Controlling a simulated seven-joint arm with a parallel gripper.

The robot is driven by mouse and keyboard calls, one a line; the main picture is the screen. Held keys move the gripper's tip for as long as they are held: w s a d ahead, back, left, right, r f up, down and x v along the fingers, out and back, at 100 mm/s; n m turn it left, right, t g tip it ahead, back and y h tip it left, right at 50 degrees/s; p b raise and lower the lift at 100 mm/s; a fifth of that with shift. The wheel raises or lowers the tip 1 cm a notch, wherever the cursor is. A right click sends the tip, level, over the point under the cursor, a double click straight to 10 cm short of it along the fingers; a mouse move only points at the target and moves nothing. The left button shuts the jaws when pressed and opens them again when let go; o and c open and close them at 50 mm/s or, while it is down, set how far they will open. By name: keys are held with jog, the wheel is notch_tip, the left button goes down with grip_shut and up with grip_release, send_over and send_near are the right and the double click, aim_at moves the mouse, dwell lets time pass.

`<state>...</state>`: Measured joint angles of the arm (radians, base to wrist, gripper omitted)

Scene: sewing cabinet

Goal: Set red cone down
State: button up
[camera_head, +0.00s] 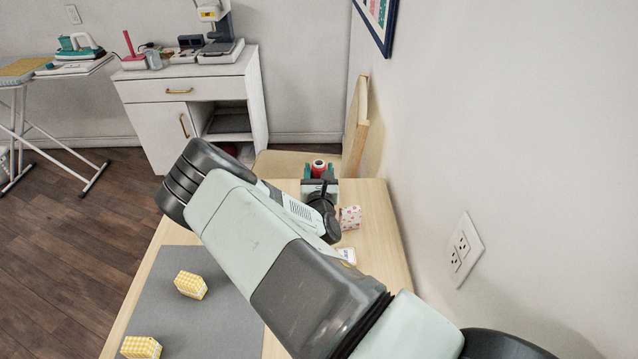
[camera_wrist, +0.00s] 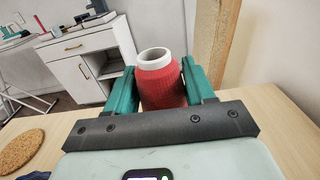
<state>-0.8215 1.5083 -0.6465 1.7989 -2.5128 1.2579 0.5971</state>
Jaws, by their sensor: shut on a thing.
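The red cone (camera_head: 319,167) is a spool of red thread on a white core, near the far end of the wooden table (camera_head: 375,196). It also shows in the wrist view (camera_wrist: 161,88), upright between two green fingers. My gripper (camera_wrist: 159,78) is shut on the red cone, one finger on each side. The cone's base is hidden behind the gripper's dark bar, so I cannot tell whether it touches the table.
A pink-dotted block (camera_head: 350,217) and a small card (camera_head: 346,255) lie beside my arm. Yellow checked blocks (camera_head: 191,285) sit on a grey mat (camera_head: 222,308). A cork disc (camera_wrist: 22,151) is at left. A wooden chair back (camera_head: 356,125) and wall stand close by.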

jog(key=shift+f, duration=1.8)
jog(key=shift+f, duration=0.1)
jog(key=o, duration=0.8)
jog(key=s, duration=1.2)
